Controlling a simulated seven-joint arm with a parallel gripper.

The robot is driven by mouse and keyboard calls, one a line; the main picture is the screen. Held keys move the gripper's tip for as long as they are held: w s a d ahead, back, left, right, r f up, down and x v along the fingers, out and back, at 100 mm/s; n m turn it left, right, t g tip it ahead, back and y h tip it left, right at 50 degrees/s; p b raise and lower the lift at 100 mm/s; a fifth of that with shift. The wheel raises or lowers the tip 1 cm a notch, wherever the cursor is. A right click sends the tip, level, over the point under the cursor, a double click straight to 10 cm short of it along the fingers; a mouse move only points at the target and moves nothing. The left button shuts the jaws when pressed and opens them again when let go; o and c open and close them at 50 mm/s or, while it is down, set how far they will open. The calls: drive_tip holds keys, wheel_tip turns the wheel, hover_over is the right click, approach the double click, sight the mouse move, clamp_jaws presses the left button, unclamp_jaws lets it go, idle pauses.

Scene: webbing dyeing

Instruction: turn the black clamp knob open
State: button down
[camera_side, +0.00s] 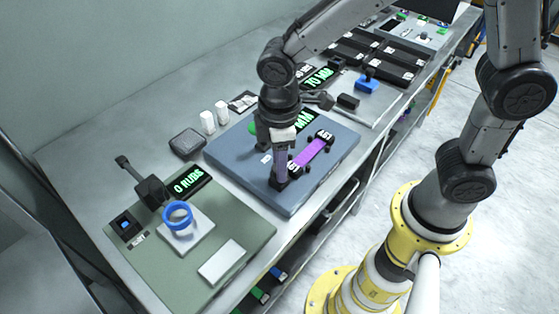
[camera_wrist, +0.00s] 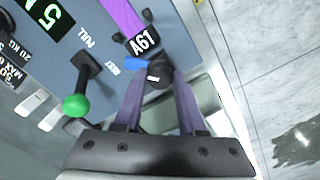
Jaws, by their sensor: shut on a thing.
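The black clamp knob (camera_wrist: 158,76) sits at the near end of the purple webbing strip (camera_wrist: 122,18), beside the black block marked A61 (camera_wrist: 143,40). My gripper (camera_wrist: 159,72) has its two purple-grey fingers on either side of the knob, shut on it. A blue piece (camera_wrist: 137,63) lies by the left fingertip. In the side view my gripper (camera_side: 280,178) points down at the near-left end of the purple strip (camera_side: 313,153) on the blue-grey plate (camera_side: 230,153). The fingers largely hide the knob there, so its turn angle cannot be told.
A lever with a green ball (camera_wrist: 76,105) stands left of my gripper. A second black clamp (camera_side: 326,136) holds the strip's far end. A green-grey board (camera_side: 130,255) with a blue ring (camera_side: 177,215) lies at the front left. The bench edge is close on the right.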

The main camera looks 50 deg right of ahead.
drive_tip(key=n, duration=0.4)
drive_tip(key=shift+n, duration=0.3)
drive_tip(key=n, duration=0.4)
drive_tip(key=shift+n, duration=0.4)
drive_tip(key=c, duration=0.5)
unclamp_jaws()
wheel_tip(320, 180, up, 14)
